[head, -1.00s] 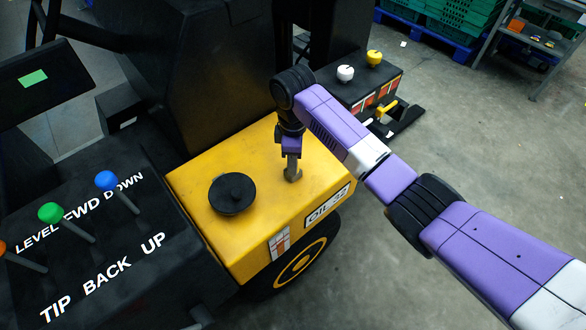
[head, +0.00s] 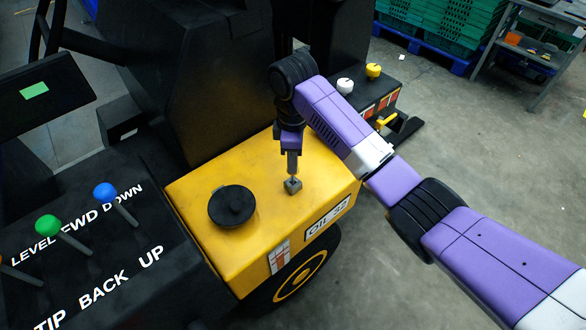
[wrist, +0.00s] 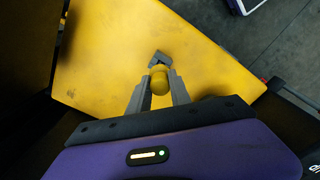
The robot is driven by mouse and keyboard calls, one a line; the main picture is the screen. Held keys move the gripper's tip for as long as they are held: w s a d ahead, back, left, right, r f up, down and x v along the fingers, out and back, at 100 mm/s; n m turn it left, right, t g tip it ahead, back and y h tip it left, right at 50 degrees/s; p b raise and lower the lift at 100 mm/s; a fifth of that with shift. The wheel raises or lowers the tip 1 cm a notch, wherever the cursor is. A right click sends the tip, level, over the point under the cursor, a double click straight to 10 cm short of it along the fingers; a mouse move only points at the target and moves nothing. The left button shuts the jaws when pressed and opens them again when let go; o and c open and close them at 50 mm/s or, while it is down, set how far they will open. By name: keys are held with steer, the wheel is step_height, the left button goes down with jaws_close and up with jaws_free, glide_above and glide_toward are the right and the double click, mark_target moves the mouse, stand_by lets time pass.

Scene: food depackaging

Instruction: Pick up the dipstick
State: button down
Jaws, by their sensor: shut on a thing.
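The dipstick's yellow knob (wrist: 159,83) shows in the wrist view between the two grey fingers of my gripper (wrist: 160,90), which is shut on it. In the head view my gripper (head: 293,168) points down, just above a small grey square block (head: 293,186) on top of the yellow housing (head: 325,165). The block also shows in the wrist view (wrist: 160,57), just beyond the knob. The knob is hidden by the fingers in the head view. I cannot tell how much of the dipstick's rod is inside the block.
A round black cap (head: 232,207) stands on the housing left of my gripper. A black lever panel with a blue knob (head: 105,193) and a green knob (head: 48,225) is further left. A tall black body (head: 215,80) rises behind. Open floor (head: 480,150) lies right.

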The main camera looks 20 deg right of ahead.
step_height(320, 180, up, 15)
steer(key=p, duration=0.4)
steer(key=shift+f, duration=0.2)
steer(key=shift+p, duration=0.4)
